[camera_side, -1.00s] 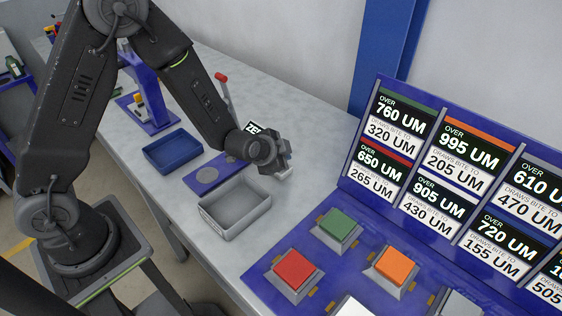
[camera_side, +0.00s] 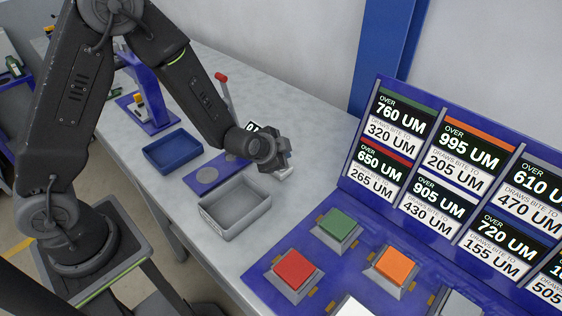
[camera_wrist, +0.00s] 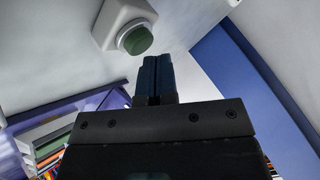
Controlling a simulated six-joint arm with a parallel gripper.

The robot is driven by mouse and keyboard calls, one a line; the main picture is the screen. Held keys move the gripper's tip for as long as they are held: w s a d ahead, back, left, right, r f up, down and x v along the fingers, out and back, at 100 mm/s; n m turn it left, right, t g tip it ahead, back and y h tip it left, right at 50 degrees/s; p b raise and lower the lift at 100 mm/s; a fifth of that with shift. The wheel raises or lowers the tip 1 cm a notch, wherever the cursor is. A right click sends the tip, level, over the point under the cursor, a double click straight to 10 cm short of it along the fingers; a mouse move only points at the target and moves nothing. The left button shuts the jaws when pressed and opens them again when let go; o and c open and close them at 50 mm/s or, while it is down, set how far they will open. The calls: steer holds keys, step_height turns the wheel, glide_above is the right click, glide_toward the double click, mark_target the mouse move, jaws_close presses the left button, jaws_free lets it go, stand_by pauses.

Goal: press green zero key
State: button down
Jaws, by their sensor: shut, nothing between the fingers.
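The green zero key (camera_wrist: 136,40) is a round green button on a white housing (camera_wrist: 108,20) in the wrist view. My gripper (camera_wrist: 154,62) is shut and empty, its fingertips close beside the key in that picture; I cannot tell whether they touch. In the side view my gripper (camera_side: 284,163) is low over the bench, and it hides the key. A small black display (camera_side: 253,127) behind my wrist is partly covered and shows a character like 0.
A grey open tray (camera_side: 238,230) and a blue tray (camera_side: 172,152) stand on the bench. A blue panel holds green (camera_side: 339,224), red (camera_side: 294,270) and orange (camera_side: 395,266) square buttons. A sign board (camera_side: 440,185) rises at the right.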

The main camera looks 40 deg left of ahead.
steer(key=shift+r, duration=0.4)
steer(key=shift+r, duration=2.5)
steer(key=shift+r, duration=0.15)
steer(key=s+r+n+g+h, duration=0.2)
steer(key=s+r+n, duration=0.1)
steer(key=s+r, duration=0.9)
steer(key=s+a+r+n, duration=0.1)
steer(key=s+r+n, duration=0.1)
steer(key=s, duration=0.4)
steer(key=s+a+r+n+g+y, duration=0.1)
steer(key=s+a+r+n, duration=0.1)
steer(key=s, duration=0.5)
steer(key=shift+s+r+n+g, duration=0.25)
steer(key=shift+r+n+g, duration=0.05)
steer(key=shift+r+n, duration=0.1)
